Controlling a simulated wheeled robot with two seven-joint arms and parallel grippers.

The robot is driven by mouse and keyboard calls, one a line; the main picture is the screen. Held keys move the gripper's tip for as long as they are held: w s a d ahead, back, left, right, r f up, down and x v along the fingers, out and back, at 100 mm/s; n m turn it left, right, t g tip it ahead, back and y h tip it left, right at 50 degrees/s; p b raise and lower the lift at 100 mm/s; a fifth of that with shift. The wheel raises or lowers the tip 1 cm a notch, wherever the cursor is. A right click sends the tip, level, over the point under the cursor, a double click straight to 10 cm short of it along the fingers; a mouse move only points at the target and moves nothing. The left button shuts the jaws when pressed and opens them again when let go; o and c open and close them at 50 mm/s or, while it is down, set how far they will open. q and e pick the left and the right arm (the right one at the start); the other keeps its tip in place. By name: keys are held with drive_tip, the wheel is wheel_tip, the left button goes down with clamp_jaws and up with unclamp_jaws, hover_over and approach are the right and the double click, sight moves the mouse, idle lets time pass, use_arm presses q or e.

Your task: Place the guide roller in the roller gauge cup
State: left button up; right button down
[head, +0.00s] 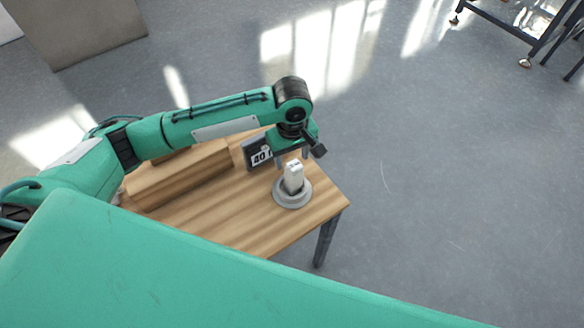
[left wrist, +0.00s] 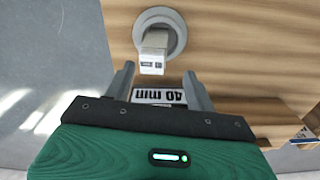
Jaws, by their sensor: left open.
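The guide roller, a white upright block-like piece (head: 294,177), stands in the round grey gauge cup (head: 283,200) near the table's front right corner. In the left wrist view the white piece (left wrist: 153,55), with small dark markings on its end, rises from the grey cup (left wrist: 174,24), slightly tilted in the picture. My left gripper (head: 306,154) is open, just behind and above the piece. In the left wrist view its two fingers (left wrist: 160,74) are apart with nothing clamped, and the piece's end lies just beyond the gap. My right gripper is not in view.
A dark sign reading 40 mm (head: 252,147) stands behind the cup; its label (left wrist: 160,95) shows between my fingers. A long wooden block (head: 185,172) lies at the table's back left. The wooden table (head: 235,222) is clear left of the cup.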

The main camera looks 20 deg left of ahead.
use_arm(q)
drive_tip(key=shift+r, duration=1.4)
